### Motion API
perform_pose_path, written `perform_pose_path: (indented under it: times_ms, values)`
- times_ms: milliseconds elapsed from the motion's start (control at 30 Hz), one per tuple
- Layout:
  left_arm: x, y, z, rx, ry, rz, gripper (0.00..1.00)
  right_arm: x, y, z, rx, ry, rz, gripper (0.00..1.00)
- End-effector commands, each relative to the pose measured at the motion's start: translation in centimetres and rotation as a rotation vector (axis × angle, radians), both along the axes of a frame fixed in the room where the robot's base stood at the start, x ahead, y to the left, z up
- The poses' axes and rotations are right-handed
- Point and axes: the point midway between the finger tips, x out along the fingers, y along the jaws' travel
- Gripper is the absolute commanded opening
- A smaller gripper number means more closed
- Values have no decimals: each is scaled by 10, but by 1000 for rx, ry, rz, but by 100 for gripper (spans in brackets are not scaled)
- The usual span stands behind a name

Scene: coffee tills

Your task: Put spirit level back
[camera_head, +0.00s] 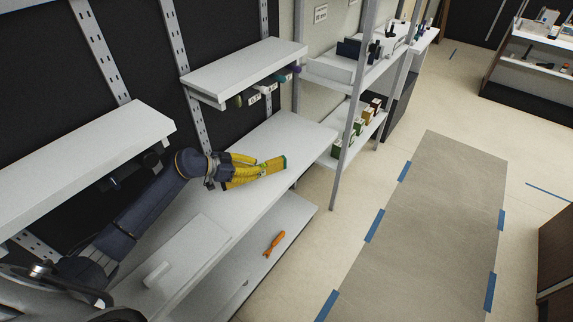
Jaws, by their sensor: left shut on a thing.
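My left gripper (240,171) reaches over the white worktop (290,132) from the left. It is shut on a yellow bar with a green end (274,166), which looks like the spirit level. The bar points to the right, towards the worktop's right edge. My fingers are also yellow, so where they end and the bar begins is hard to tell. I cannot tell whether the bar touches the worktop. My right gripper is not in view.
An orange tool (274,242) lies on the lower shelf (250,262). A white shelf (245,65) with coloured items under its front edge hangs above the worktop. Another white shelf (80,170) is at the left. A metal post (352,120) stands at the right. Taped floor lies beyond.

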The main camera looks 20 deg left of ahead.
Motion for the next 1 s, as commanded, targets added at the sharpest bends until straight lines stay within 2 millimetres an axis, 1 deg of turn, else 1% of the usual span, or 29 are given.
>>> perform_pose_path:
  times_ms: [33, 100, 200, 267, 333, 467, 800, 1000]
  values:
    - [3, 15, -4, 1, 0, 20, 0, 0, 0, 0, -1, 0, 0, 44]
    - [7, 29, -8, 1, -6, 38, 0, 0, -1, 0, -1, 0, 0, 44]
    - [10, 42, -11, 2, -12, 57, 0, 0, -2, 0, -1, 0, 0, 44]
    - [13, 45, -12, 3, -15, 64, 0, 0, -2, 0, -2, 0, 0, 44]
    - [19, 43, -12, 2, -18, 68, 0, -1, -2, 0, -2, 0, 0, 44]
    - [37, 27, -11, -1, -20, 69, 0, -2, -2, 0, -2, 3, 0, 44]
    - [93, -26, -11, -1, -19, 67, 0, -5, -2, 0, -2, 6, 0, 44]
    - [122, -53, -12, 1, -17, 69, 0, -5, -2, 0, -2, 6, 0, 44]
